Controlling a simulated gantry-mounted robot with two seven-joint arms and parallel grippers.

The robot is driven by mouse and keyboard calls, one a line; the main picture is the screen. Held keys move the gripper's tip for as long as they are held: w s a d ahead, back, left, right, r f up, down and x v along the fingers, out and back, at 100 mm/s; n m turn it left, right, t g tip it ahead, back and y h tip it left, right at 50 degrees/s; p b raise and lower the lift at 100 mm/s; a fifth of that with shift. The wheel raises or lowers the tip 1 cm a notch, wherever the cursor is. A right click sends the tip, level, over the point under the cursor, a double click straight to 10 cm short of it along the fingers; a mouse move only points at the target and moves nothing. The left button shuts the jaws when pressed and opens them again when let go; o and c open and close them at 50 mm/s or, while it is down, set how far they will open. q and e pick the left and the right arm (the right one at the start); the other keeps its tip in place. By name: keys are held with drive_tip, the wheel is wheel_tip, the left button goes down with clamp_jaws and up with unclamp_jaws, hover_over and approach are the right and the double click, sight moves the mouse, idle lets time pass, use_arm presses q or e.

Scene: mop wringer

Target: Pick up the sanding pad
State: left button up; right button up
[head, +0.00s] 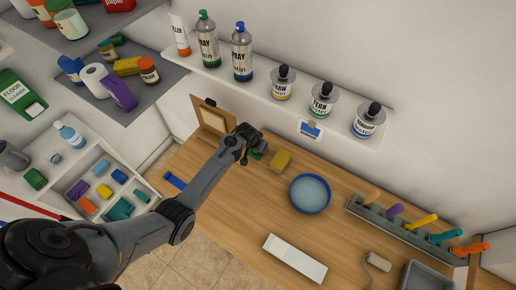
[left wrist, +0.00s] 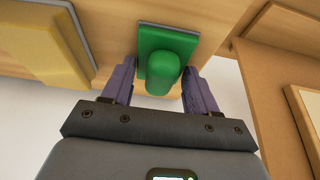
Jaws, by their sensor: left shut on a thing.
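A green pad with a rounded green grip and a thin grey edge, which I take for the sanding pad (left wrist: 165,62), is in the left wrist view. My left gripper (left wrist: 158,88) has its two purple fingers on either side of the green grip and is shut on it. In the head view the green pad (head: 261,148) shows only in part at the back of the wooden bench, and my left gripper (head: 252,153) hides the rest. I cannot tell whether the pad touches the bench. My right gripper is in neither view.
A yellow block (head: 281,160) lies just right of the pad. A blue-rimmed bowl (head: 327,199), a white block (head: 295,258) and a rack of coloured handles (head: 400,232) stand on the wooden bench (head: 250,205). A framed board (head: 211,119) leans behind my gripper. A shelf (head: 290,101) with bottles hangs above.

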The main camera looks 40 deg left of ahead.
use_arm(q)
wheel_tip(320, 180, up, 10)
drive_tip(key=shift+r, duration=0.1)
idle(0.5)
drive_tip(key=o, duration=0.4)
drive_tip(key=c, duration=0.5)
